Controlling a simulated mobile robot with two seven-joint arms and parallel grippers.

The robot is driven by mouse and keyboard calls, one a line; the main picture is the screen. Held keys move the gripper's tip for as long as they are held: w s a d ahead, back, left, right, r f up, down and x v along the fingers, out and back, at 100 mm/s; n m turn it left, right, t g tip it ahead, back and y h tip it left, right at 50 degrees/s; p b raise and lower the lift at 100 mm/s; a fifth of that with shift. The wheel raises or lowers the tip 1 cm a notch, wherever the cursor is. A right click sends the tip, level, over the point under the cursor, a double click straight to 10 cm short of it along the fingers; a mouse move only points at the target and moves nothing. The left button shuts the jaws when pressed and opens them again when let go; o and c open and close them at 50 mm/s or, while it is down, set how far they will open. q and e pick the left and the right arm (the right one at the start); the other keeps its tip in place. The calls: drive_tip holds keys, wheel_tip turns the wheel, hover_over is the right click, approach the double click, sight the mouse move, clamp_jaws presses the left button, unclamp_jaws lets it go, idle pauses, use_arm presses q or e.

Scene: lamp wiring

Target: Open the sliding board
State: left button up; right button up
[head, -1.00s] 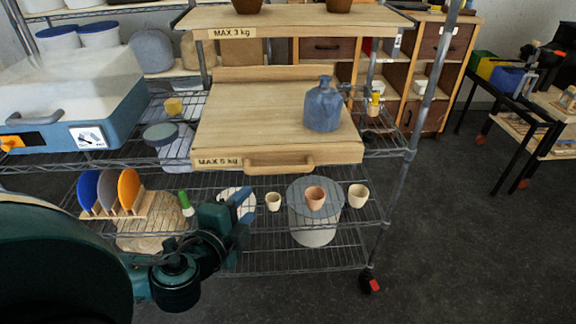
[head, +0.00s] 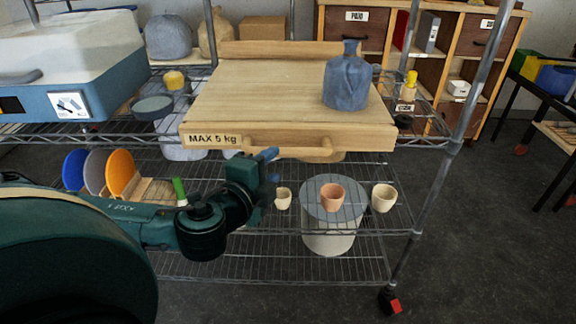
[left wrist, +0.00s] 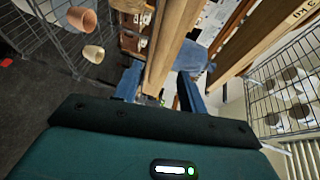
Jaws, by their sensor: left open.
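The sliding board (head: 270,95) is a pale wooden slab on the wire rack, with a "MAX 5 kg" label and a wooden handle (head: 290,150) along its front edge. A blue bottle (head: 346,82) stands upright on its right part. My left gripper (head: 268,166) is open, close to the handle's left end in the head view. In the left wrist view, a wooden bar (left wrist: 172,48) runs between the spread blue fingers of the gripper (left wrist: 160,90). I cannot tell whether the fingers touch it. My right gripper is not in view.
Coloured discs (head: 120,172) stand in a holder at left. A rack post (head: 440,190) rises at right, with free floor beyond.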

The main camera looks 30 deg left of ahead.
sight(285, 154)
use_arm(q)
drive_tip(key=b+x, duration=0.1)
drive_tip(key=x, duration=0.7)
drive_tip(key=shift+w, duration=0.2)
drive_tip(key=shift+c, duration=0.2)
clamp_jaws()
